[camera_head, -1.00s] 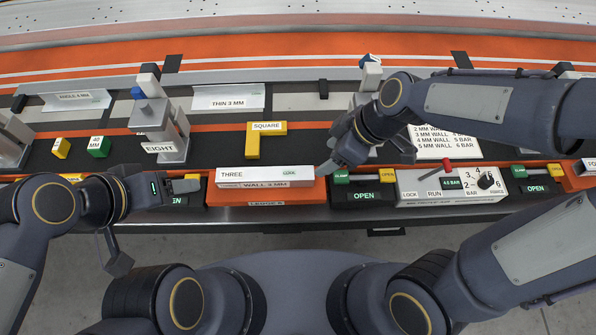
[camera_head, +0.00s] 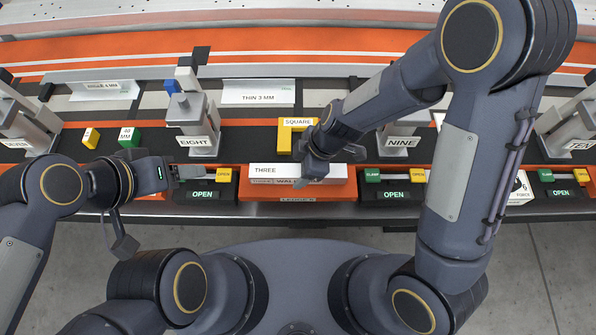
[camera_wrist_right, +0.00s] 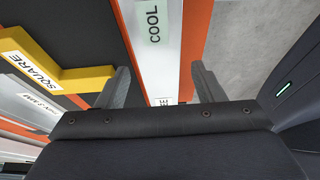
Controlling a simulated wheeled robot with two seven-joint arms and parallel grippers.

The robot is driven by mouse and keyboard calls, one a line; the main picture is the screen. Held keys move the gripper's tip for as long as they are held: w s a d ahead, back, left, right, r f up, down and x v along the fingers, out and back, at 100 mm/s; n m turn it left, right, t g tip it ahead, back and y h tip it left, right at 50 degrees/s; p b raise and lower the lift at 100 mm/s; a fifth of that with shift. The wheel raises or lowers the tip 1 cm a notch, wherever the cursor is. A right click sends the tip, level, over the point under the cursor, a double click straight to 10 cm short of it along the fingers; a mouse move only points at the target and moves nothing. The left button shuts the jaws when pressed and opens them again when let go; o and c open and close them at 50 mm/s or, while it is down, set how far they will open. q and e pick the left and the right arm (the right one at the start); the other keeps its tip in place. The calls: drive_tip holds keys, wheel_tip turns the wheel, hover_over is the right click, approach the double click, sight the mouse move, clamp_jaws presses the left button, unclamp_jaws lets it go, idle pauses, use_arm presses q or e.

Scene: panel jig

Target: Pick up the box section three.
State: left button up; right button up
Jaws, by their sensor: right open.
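The box section three (camera_head: 270,169) is a long white bar marked THREE, lying on the orange ledger block (camera_head: 250,196) at the front of the bench. My right gripper (camera_head: 308,170) is over the bar's middle and right part and hides some of it. In the right wrist view the bar (camera_wrist_right: 153,50), with a green COOL label, runs between the two spread fingers (camera_wrist_right: 161,78); I see no grip on it. My left gripper (camera_head: 188,173) is to the left of the bar, apart from it; its finger gap is unclear.
A yellow square (camera_head: 285,138) lies just behind the bar. Clamp stations marked OPEN (camera_head: 205,194) flank the ledger block. Grey posts marked EIGHT (camera_head: 195,125) and NINE (camera_head: 401,142) stand behind. A thin white plate (camera_head: 258,95) is farther back.

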drive_tip(key=c, duration=1.2)
drive_tip(key=shift+c, duration=0.2)
